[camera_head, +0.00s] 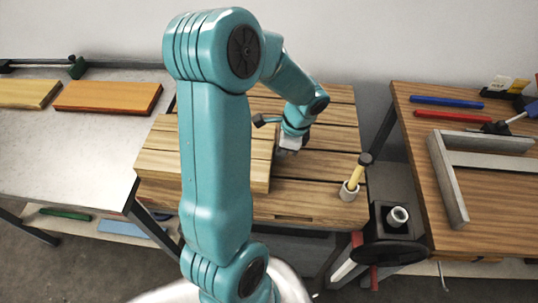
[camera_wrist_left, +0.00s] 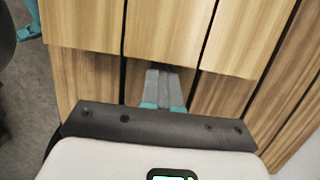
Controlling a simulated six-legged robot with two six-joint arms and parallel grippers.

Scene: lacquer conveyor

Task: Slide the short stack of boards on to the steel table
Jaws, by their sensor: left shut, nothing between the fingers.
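The short stack of boards (camera_head: 155,160), pale wood, lies on the slatted wooden table (camera_head: 335,185); my left arm hides part of it. The steel table (camera_head: 80,150) stands to the left, its grey top close to the stack's left end. My left gripper (camera_head: 284,151) is shut and empty, low beside the right end of the stack. In the left wrist view its closed fingers (camera_wrist_left: 163,88) point at the edge of the boards (camera_wrist_left: 150,25); I cannot tell whether they touch. My right gripper is not in view.
On the steel table lie an orange-brown board (camera_head: 108,97) and a yellowish board (camera_head: 28,94) at the back. A wooden bench (camera_head: 485,195) with a grey frame (camera_head: 448,178) is farther right.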

